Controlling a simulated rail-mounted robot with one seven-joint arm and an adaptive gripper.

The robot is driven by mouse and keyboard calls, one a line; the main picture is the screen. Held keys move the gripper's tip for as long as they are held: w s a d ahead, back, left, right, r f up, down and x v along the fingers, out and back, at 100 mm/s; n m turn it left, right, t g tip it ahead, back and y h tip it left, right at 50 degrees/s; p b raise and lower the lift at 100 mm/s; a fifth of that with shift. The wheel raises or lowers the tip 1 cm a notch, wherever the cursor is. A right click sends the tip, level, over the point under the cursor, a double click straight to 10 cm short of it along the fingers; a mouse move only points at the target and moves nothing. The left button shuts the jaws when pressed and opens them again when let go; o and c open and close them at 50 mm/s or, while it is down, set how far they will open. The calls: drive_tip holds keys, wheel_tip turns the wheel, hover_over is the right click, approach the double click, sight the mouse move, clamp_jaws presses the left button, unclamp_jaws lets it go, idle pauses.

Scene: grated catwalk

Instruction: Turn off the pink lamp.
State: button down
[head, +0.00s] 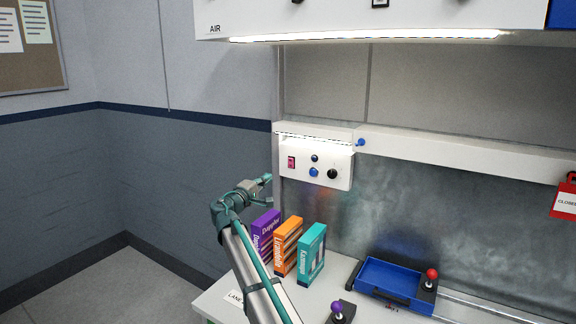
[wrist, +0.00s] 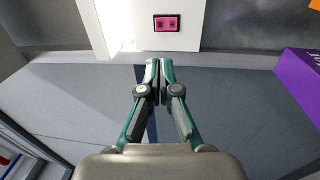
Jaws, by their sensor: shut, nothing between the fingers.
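A pink rectangular piece (head: 291,162), with two darker squares on its face, sits at the left end of a white control panel (head: 325,161). In the wrist view the pink piece (wrist: 168,23) is straight ahead of my fingertips, near the top edge. I cannot tell whether it is the lamp or its switch, or whether it is lit. My gripper (head: 265,180) is shut and empty, left of and a little below the panel. The wrist view shows its fingertips (wrist: 160,63) together, apart from the pink piece.
A blue tray (head: 390,276) and a red-knobbed lever (head: 431,276) are at right. A lit strip (head: 370,37) runs overhead.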

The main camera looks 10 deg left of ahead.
sight(290, 160)
drive_tip(key=p+x, duration=0.4)
drive_tip(key=x, duration=0.8)
drive_tip(key=shift+w+d+r, duration=0.1)
drive_tip(key=shift+w, duration=0.2)
drive_tip(key=shift+w+d+p, duration=0.3)
drive_tip(key=shift+w+p, duration=0.05)
drive_tip(key=shift+w, duration=0.3)
